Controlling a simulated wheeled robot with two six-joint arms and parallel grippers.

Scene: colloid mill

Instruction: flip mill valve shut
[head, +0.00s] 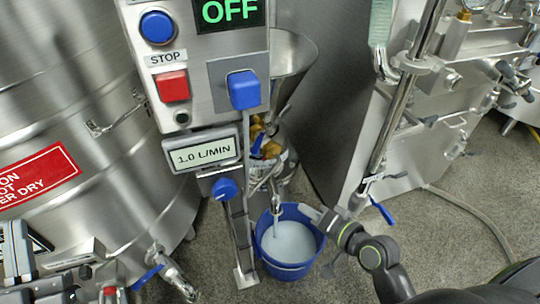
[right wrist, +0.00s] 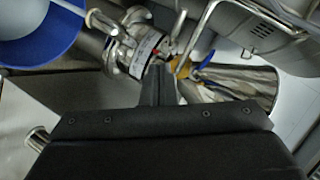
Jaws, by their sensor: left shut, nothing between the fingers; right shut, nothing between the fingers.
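The colloid mill stands behind the control post, partly hidden by it, with a steel hopper (head: 290,58) on top. A blue lever (head: 257,143) shows beside the mill body, and a steel outlet pipe (head: 275,196) runs down to a blue bucket (head: 287,268) of white liquid. In the right wrist view a blue lever (right wrist: 206,58) shows beyond the fingers. My right gripper (head: 308,211) is shut and empty at the bucket's right rim; its closed fingers show in the right wrist view (right wrist: 157,82). My left gripper (head: 16,262) is shut and empty at the lower left, far from the mill.
The control post carries an OFF display (head: 230,11), a red stop button (head: 173,86), blue controls and a 1.0 L/MIN screen (head: 203,154). A steel tank (head: 60,90) fills the left. A steel machine (head: 350,130) stands right. Floor (head: 440,235) is open at lower right.

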